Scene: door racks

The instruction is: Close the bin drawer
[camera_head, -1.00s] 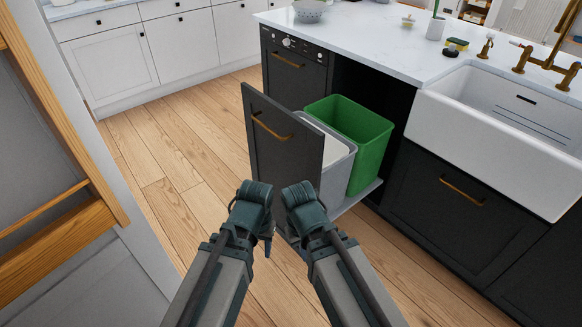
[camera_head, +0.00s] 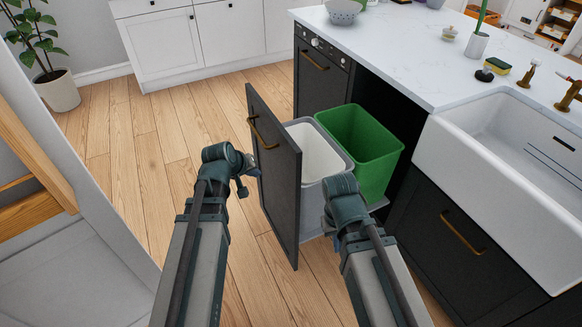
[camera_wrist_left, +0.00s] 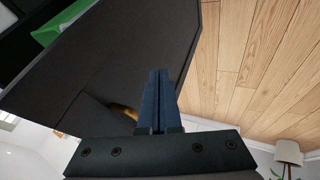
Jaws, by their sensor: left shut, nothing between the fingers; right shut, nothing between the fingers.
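The bin drawer is pulled out from the dark island, its dark front panel (camera_head: 275,175) standing clear of the cabinet with a brass handle (camera_head: 262,132). Behind the panel are a grey bin with a white inside (camera_head: 316,152) and a green bin (camera_head: 372,150). My left gripper (camera_head: 246,180) is shut and empty, on the outer side of the panel, below the handle. In the left wrist view its closed fingers (camera_wrist_left: 156,100) overlap the panel (camera_wrist_left: 110,55); contact cannot be told. My right gripper (camera_head: 332,214) is shut beside the grey bin; its fingertips are partly hidden.
A white sink (camera_head: 500,150) and a dark cabinet front (camera_head: 445,240) are to the right. The white countertop (camera_head: 400,50) overhangs the drawer opening. Wooden floor (camera_head: 150,150) is free on the left. A wood-trimmed grey unit (camera_head: 50,215) stands at the near left.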

